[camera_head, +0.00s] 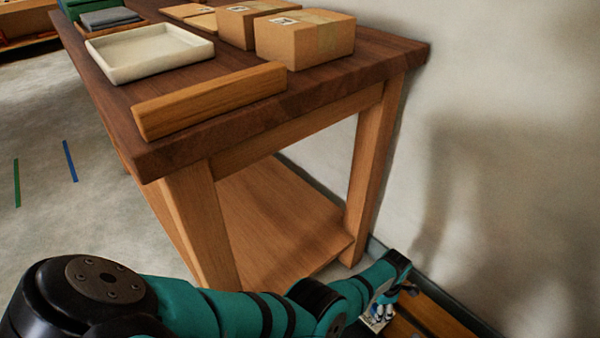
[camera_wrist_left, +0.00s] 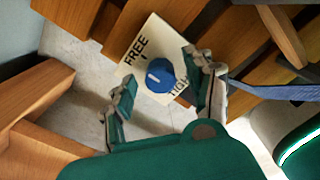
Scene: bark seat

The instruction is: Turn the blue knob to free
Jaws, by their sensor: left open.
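The blue knob (camera_wrist_left: 160,75) sits on a white plate (camera_wrist_left: 150,35) in the left wrist view. The plate reads "FREE" on one side of the knob, and a second word, partly hidden, starts with "TIGH" on the other. A short white mark shows on the knob's face. My left gripper (camera_wrist_left: 158,68) is open, with one finger on each side of the knob; I cannot tell whether they touch it. In the head view, the left gripper (camera_head: 387,309) is low at the right, over the plate. My right gripper is not in view.
A wooden table (camera_head: 180,155) stands ahead, its lower shelf (camera_head: 280,220) near my left arm. It bears a cream tray (camera_head: 150,55), cardboard boxes (camera_head: 305,38) and a wooden block (camera_head: 210,98). A wall (camera_head: 510,130) is at the right. Wooden slats (camera_wrist_left: 230,40) surround the plate, and a blue strap (camera_wrist_left: 275,92) lies beside it.

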